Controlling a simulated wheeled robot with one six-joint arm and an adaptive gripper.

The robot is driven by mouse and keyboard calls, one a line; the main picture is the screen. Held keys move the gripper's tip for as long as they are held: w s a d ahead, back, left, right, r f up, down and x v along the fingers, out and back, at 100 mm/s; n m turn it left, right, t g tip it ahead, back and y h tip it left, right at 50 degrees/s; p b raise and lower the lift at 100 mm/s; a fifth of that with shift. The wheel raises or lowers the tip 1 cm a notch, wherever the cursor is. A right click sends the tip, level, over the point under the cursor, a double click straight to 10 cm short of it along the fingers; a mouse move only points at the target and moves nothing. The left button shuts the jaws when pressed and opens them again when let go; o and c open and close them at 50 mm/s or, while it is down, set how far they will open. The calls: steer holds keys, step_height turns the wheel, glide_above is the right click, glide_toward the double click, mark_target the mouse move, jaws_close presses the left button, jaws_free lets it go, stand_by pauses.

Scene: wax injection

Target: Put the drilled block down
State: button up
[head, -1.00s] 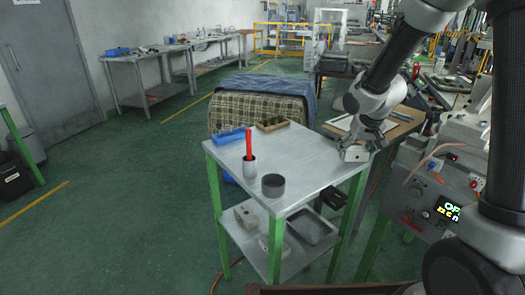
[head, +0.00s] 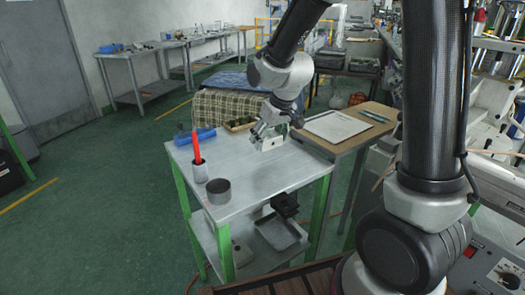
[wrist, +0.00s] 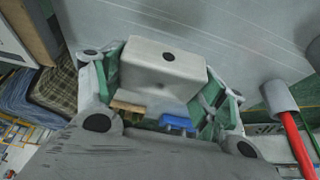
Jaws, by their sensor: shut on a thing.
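The drilled block (wrist: 165,68) is pale grey with a dark round hole in its face. My gripper (wrist: 160,85) is shut on it, with green finger pads at both its sides. In the head view the block (head: 270,143) is at the back right part of the steel table (head: 255,175), with my gripper (head: 264,132) above it. The block is at or just above the tabletop; I cannot tell whether it touches. Part of the block's lower side is hidden in the wrist view.
On the table stand a dark round tin (head: 218,191), a holder with a red-handled tool (head: 197,152), a blue bin (head: 196,136) and a wooden tray (head: 238,124). A wooden desk with papers (head: 337,126) adjoins at the right. The table's front middle is clear.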

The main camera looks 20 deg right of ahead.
mark_target(269, 159)
steer(key=shift+f, duration=2.35)
steer(key=o, duration=1.3)
steer(key=shift+f, duration=0.1)
